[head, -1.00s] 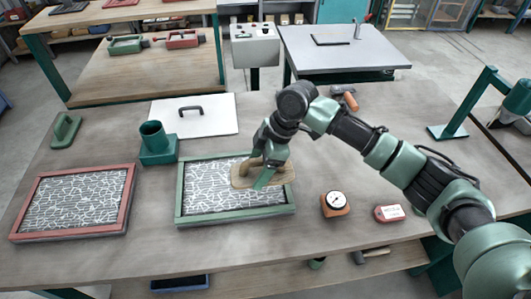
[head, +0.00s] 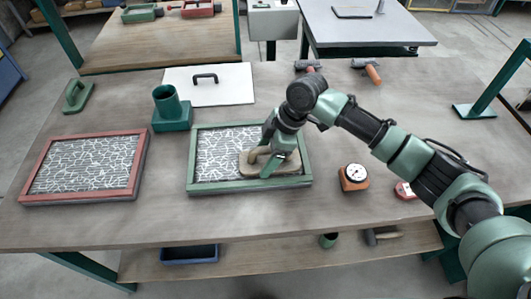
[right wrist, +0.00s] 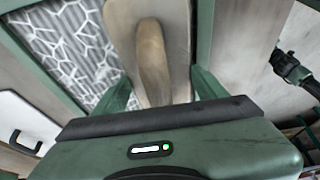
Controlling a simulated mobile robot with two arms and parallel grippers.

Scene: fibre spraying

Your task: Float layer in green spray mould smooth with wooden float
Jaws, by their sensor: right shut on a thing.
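The green spray mould (head: 250,186) lies on the workbench, filled with a grey layer crossed by white fibre strands (head: 217,158). The wooden float (head: 258,170) lies over the right part of the mould, close to its front edge. My right gripper (head: 277,160) is shut on the float's handle; in the right wrist view the fingers (right wrist: 160,88) stand either side of the wooden handle (right wrist: 153,62). The float's underside is hidden, so I cannot tell how firmly it touches the layer. My left gripper is not in view.
A red-framed mould (head: 85,198) with a similar layer lies at the left. Behind are a green cup on a block (head: 171,115), a white lid (head: 230,88) and a green float (head: 77,95).

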